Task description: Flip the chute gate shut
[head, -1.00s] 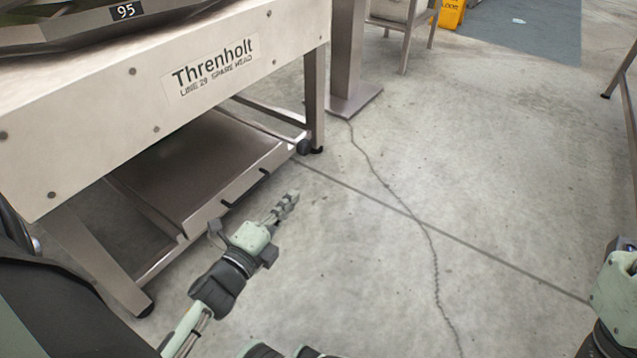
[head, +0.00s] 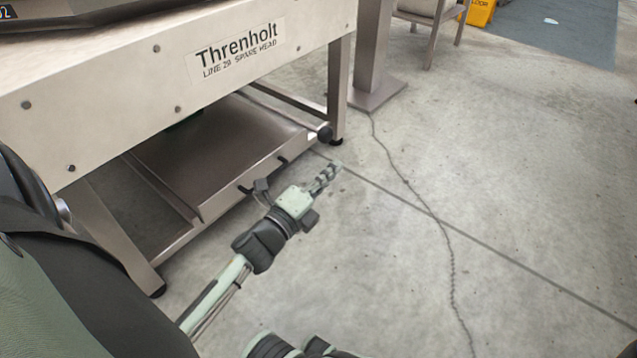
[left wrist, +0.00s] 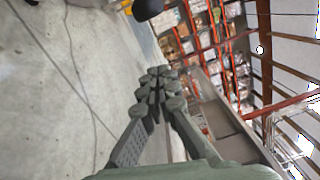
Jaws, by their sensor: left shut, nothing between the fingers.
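Under the "Threnholt" weigher stand (head: 240,53) is a sloping grey metal chute or tray (head: 205,160) with a low front lip. A round black knob (head: 325,134) sits at its far right end. I cannot tell for certain which part is the gate. My left gripper (head: 333,170) is shut and empty over the floor, just in front of the knob and apart from it. In the left wrist view the shut fingers (left wrist: 158,78) point ahead, and a dark rounded knob (left wrist: 148,8) shows at the top edge.
The stand's legs (head: 105,235) frame the tray. A grey metal column (head: 375,55) stands behind the right leg. A chair-like frame (head: 435,25) and a yellow object (head: 480,12) are at the back.

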